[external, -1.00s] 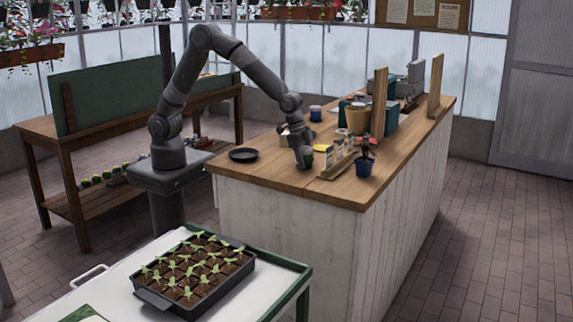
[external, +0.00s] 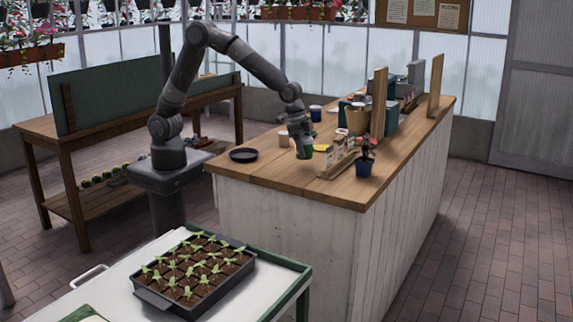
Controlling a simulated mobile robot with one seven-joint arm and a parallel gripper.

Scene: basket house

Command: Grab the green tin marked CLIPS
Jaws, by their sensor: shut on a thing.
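The green tin (external: 305,153) shows small and dark at the tip of my gripper (external: 303,146), over the wooden counter (external: 270,172). My gripper points down and is shut on the tin. The tin appears a little above the counter top, beside a small wooden rack. Any marking on the tin is too small to read, and its upper part is hidden by the fingers.
A black dish (external: 243,155) lies to the left on the counter. A wooden rack with packets (external: 338,160) and a potted plant in a blue pot (external: 364,167) stand close on the right.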

